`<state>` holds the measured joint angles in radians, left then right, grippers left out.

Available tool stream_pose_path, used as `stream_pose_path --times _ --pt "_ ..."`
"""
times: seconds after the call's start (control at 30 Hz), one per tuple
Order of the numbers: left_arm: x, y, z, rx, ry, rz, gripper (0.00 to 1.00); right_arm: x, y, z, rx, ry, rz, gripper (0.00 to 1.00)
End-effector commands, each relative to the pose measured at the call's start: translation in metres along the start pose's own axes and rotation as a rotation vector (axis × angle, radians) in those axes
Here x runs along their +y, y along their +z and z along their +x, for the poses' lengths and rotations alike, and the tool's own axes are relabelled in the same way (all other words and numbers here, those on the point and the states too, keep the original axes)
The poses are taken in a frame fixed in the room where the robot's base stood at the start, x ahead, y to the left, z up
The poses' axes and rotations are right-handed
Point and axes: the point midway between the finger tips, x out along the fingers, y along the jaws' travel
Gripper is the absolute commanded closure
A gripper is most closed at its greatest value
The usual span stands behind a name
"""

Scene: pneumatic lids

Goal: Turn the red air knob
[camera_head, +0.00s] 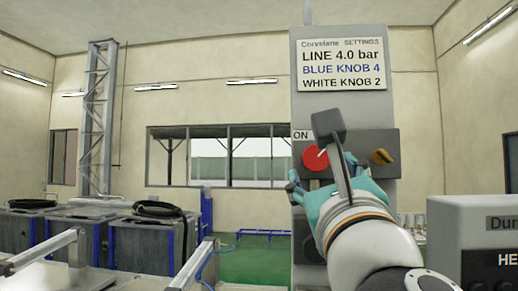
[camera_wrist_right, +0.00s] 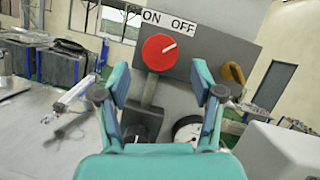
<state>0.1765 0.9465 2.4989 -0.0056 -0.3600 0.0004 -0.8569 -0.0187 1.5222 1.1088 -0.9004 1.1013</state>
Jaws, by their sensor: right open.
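The red air knob (camera_head: 312,158) is round and sits on a dark plate on the front of a grey cabinet. It also shows in the right wrist view (camera_wrist_right: 158,55), where its white mark slants to the upper right, between the ON and OFF labels. My right gripper (camera_head: 306,188) is teal and sits just below the knob in the head view. In the wrist view its fingers (camera_wrist_right: 160,84) are spread wide with nothing between them. The knob shows beyond and above the fingertips, apart from them. My left gripper is not in view.
A yellow knob (camera_head: 381,156) is right of the red one. A settings sign (camera_head: 342,66) hangs above. Below the red knob, the wrist view shows a dark knob (camera_wrist_right: 138,132) and a gauge (camera_wrist_right: 187,129). A grey box (camera_head: 475,235) stands at right; dark tanks (camera_head: 140,242) stand at left.

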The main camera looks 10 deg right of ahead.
Motion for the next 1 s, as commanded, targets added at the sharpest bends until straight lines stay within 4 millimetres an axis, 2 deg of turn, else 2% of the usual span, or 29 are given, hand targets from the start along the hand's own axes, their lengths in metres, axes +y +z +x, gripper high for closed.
stream_pose_path --times 0.03,0.2,0.6,0.67,0.9,0.97,1.0 --pt "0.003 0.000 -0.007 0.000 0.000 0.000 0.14 -0.002 0.002 0.011 0.003 -0.004 -0.002 0.33" --pt "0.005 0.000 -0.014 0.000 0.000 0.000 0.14 -0.001 0.001 0.029 0.001 -0.002 0.000 0.33" --pt "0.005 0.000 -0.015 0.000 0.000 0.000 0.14 -0.001 -0.001 0.035 0.000 -0.001 -0.001 0.33" --pt "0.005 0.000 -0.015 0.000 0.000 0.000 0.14 -0.001 -0.001 0.034 0.000 -0.001 -0.001 0.42" --pt "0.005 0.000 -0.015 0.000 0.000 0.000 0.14 -0.001 -0.001 0.034 0.000 -0.001 -0.001 0.82" --pt "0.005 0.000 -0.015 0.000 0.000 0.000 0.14 -0.001 -0.001 0.034 0.000 -0.001 -0.001 0.92" --pt "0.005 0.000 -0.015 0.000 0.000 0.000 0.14 -0.001 -0.001 0.034 0.000 -0.001 -0.001 0.93"
